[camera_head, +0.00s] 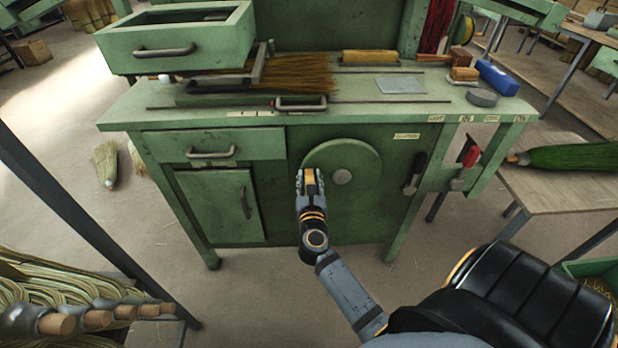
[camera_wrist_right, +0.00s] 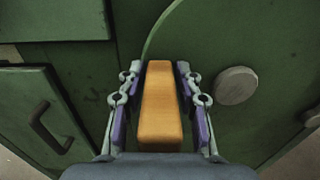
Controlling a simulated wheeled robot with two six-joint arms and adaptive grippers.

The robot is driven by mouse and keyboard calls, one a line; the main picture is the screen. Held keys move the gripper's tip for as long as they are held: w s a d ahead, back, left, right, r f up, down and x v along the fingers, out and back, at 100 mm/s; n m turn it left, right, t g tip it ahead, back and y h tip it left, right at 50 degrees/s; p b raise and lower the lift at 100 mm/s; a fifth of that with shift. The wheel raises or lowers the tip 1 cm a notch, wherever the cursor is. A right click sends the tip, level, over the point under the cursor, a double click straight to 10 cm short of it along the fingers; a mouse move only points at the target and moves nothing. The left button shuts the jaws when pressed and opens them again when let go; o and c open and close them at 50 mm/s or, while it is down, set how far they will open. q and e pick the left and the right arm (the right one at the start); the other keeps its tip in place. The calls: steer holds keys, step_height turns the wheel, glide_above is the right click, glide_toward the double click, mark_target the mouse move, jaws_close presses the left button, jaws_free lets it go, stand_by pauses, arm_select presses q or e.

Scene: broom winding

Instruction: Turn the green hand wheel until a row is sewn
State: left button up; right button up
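The green hand wheel (camera_head: 352,164) is a round disc on the front of the green workbench, with a pale hub (camera_head: 342,177). In the right wrist view the wheel (camera_wrist_right: 200,55) fills the upper right and its hub (camera_wrist_right: 236,86) shows right of the fingers. A light wooden handle (camera_wrist_right: 161,110) stands out from the wheel's left side, left of the hub. My right gripper (camera_head: 310,180) is at this handle, its fingers closed on either side of it in the right wrist view (camera_wrist_right: 160,75). My left gripper is not in view.
A broom head with brown bristles (camera_head: 298,74) lies clamped on the bench top. A drawer (camera_head: 212,146) and a cabinet door (camera_head: 218,204) are left of the wheel. Red and black levers (camera_head: 464,167) are to its right. Floor in front is free.

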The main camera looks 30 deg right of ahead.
mark_target(336, 197)
jaws_close()
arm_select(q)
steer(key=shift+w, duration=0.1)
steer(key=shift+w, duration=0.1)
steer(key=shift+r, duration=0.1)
arm_select(e)
steer(key=shift+f, duration=0.1)
